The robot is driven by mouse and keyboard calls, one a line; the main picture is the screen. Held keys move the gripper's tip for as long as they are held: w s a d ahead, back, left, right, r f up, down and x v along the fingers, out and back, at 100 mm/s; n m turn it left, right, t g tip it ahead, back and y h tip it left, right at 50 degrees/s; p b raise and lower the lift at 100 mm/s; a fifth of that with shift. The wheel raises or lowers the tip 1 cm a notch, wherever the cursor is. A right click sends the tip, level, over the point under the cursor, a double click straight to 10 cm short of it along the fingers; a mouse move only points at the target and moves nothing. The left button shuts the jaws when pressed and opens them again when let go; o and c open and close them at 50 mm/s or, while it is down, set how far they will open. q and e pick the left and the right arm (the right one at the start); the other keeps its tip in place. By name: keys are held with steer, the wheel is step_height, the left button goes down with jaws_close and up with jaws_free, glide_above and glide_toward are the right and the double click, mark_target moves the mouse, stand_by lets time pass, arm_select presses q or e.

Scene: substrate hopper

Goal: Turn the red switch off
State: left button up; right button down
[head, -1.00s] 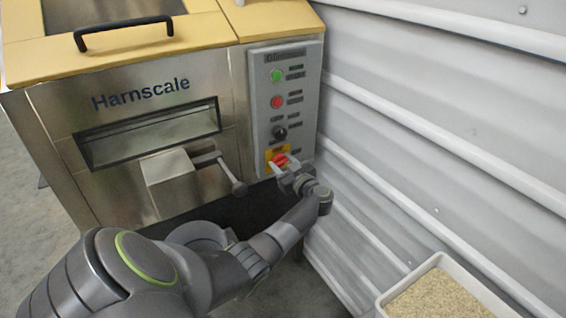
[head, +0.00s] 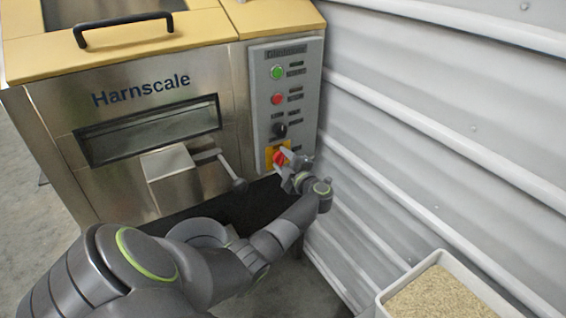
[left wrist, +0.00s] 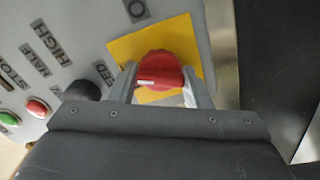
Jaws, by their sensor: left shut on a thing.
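The red switch (head: 280,158) is a rotary knob on a yellow plate at the bottom of the grey control panel. In the left wrist view the red switch (left wrist: 160,70) sits between my two fingers, with a white mark on its left part. My left gripper (head: 284,164) is at the panel, shut on the switch; it also shows in the left wrist view (left wrist: 160,86). The fingers partly cover the yellow plate (left wrist: 190,40). My right gripper is in neither view.
Above the switch are a black knob (head: 280,131), a red button (head: 277,99) and a green button (head: 277,72). A metal lever (head: 238,184) sticks out left of my gripper. A corrugated wall (head: 440,120) is close on the right. A tray of grain (head: 384,297) stands lower right.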

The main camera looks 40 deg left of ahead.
arm_select(q)
steer(key=n, duration=0.2)
steer(key=shift+f+n+b, duration=0.2)
steer(key=shift+n+b, duration=0.1)
steer(key=shift+b, duration=0.1)
steer(key=shift+n, duration=0.3)
steer(key=shift+n+b, duration=0.45)
steer(key=shift+n, duration=0.45)
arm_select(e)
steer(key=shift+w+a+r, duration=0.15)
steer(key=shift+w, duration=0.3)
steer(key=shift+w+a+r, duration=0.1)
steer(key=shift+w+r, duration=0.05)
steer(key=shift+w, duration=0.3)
arm_select(q)
steer(key=o, duration=1)
steer(key=shift+r, duration=0.1)
